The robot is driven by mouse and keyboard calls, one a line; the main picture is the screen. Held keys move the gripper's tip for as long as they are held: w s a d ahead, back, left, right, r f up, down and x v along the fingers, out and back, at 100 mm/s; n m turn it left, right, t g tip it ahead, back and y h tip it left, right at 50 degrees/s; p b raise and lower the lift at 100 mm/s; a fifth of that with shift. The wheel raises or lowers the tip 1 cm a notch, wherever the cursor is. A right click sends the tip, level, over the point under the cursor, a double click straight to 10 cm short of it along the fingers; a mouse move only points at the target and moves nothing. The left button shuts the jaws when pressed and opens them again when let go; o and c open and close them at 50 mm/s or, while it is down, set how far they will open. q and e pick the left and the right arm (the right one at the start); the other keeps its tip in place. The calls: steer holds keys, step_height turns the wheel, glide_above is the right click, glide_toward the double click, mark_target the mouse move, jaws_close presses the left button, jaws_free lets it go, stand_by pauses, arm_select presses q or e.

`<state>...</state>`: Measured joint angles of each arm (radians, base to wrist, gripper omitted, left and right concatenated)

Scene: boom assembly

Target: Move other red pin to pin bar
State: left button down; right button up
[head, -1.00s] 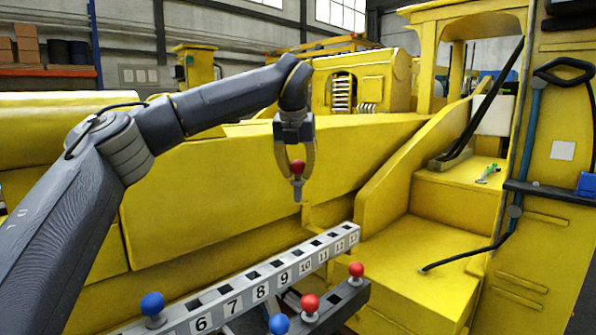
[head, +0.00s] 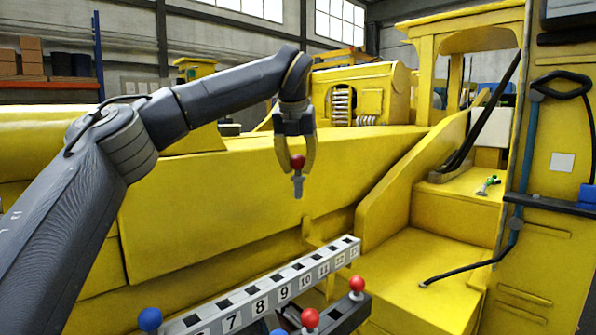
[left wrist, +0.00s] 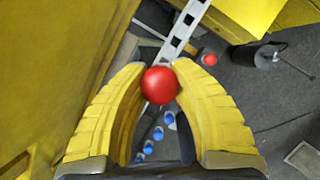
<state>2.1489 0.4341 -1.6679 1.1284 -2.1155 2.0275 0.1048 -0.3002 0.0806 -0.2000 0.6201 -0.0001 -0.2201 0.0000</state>
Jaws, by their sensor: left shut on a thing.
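My left gripper (head: 297,163) is shut on a red pin (head: 298,185), with the red ball up and the grey shank pointing down. It hangs in the air above the numbered pin bar (head: 258,293). In the left wrist view the red ball of the held pin (left wrist: 160,85) sits between the yellow fingers. The pin bar is pale, with square holes and number labels; the holes I can see are empty. Two more red pins, a nearer one (head: 310,318) and a farther one (head: 357,284), stand in a dark bar (head: 345,312) beside it. My right gripper is not in view.
A blue pin (head: 150,319) stands at the near left end of the pin bar. Several blue pins (left wrist: 157,132) show in the left wrist view. Large yellow machinery (head: 240,190) stands close behind the bars, with a yellow step (head: 425,265) at right.

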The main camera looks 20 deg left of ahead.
arm_select(q)
steer(key=shift+r, duration=1.4)
